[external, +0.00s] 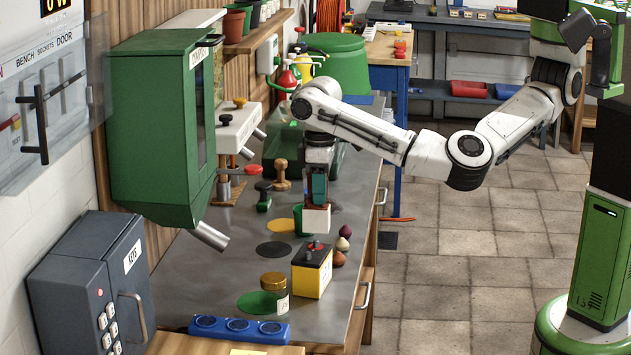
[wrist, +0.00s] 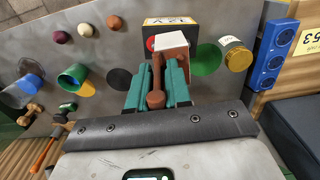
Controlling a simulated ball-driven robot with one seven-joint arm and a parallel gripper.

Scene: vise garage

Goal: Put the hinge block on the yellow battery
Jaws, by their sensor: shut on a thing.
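The yellow battery (external: 312,278) stands upright on the grey bench, with a black top and a red cap on it. Its black top with a "12 V" label also shows at the top of the wrist view (wrist: 190,21). My gripper (external: 317,202) points down and is shut on the hinge block (external: 316,219), a pale block with a reddish-brown part. In the wrist view the block's brown part (wrist: 156,98) is between the teal fingers; the fingers hide some of it. The block hangs above the battery's far side, apparently clear of its top.
A gold-lidded jar (external: 274,285) stands left of the battery. Small knobs (external: 343,238) lie at its right, near the bench edge. A green cup (external: 301,221) is behind the gripper. A blue socket strip (external: 240,328) lies in front. A green dispenser (external: 165,130) overhangs the left side.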

